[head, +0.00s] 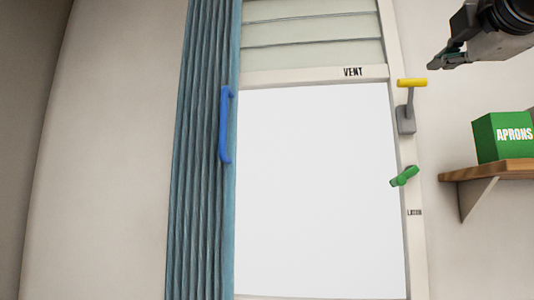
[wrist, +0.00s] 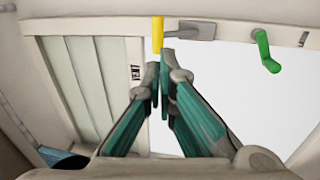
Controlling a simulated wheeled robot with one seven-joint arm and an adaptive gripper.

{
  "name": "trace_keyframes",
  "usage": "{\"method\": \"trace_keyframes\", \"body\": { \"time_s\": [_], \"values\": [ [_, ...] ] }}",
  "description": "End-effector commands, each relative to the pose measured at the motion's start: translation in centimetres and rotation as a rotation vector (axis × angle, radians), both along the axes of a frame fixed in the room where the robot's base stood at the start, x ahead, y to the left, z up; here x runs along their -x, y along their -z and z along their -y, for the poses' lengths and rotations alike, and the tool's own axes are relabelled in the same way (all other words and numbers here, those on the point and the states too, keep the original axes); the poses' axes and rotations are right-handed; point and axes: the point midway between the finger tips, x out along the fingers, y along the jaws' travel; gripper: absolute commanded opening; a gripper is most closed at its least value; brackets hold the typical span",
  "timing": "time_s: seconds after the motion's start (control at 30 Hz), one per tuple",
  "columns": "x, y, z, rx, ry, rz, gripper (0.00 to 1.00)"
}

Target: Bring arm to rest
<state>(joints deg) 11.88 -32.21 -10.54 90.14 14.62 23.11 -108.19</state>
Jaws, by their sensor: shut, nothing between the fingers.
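My gripper (head: 447,61) is at the upper right of the head view, to the right of the window and above the shelf. In the wrist view my gripper (wrist: 165,63) points toward the window frame. Its two teal fingers meet near their tips, and nothing is held. A yellow-ended lever (head: 411,84) on a grey base is on the right side of the window frame. In the wrist view the yellow end (wrist: 157,33) shows just beyond the fingertips; I cannot tell whether they touch it, but in the head view they are apart.
A green crank (head: 405,176) sits lower on the frame. Slatted vent panels (head: 315,30) top the white window (head: 320,190). A blue folded curtain (head: 205,200) with a blue handle (head: 225,125) hangs left. A green APRONS box (head: 500,138) stands on a wooden shelf (head: 490,172) at right.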

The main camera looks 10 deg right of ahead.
Motion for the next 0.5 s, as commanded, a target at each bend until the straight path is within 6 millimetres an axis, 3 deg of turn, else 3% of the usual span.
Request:
{"method": "trace_keyframes", "body": {
  "time_s": [0.2,0.33,0.43,0.5],
  "values": [
    [2.2,0.5,-0.7,0.0,-0.001,0.0,0.0],
    [1.9,2.0,-1.1,-0.046,-0.02,-0.024,0.0],
    [0.5,5.6,-2.1,-0.162,-0.06,-0.085,0.0],
    [-0.7,9.5,-3.3,-0.288,-0.093,-0.149,0.0]
  ]
}}
